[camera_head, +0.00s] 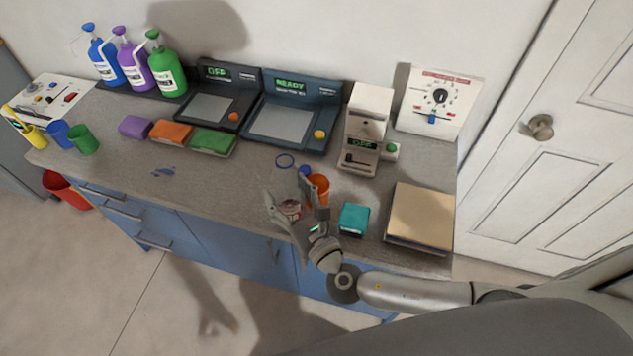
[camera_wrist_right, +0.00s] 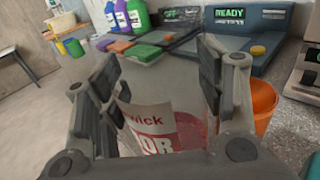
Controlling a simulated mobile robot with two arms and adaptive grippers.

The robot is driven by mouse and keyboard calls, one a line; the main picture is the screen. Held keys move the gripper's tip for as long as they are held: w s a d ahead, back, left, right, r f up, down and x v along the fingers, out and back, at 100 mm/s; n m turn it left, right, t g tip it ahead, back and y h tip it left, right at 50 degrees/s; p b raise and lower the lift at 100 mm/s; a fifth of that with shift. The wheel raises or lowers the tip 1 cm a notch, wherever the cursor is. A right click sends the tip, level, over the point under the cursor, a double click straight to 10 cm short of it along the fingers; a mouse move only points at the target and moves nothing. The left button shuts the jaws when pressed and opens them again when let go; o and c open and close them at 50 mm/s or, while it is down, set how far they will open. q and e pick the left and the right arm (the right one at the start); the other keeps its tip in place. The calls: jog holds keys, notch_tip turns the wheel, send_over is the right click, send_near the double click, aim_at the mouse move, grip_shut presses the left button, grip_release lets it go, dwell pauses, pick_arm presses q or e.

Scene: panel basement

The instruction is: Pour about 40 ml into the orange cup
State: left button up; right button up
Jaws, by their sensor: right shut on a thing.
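The orange cup (camera_head: 319,186) stands on the grey counter, just right of my right gripper. It also shows at the right of the right wrist view (camera_wrist_right: 262,104), apart from the fingers. My right gripper (camera_head: 297,201) is over the counter's front part, shut on a see-through container (camera_wrist_right: 160,118) with a white label and red lettering. Something reddish shows low in the container; its level is unclear. The head view shows little of the container behind the fingers. My left gripper is in neither view.
A teal box (camera_head: 353,219) and a tan-topped block (camera_head: 420,214) are right of the cup. Behind are a white dispenser-like device (camera_head: 367,128) and two dark scale-like devices, one reading READY (camera_head: 292,118). The counter's left front is mostly clear.

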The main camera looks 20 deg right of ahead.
jog(key=shift+r, duration=0.1)
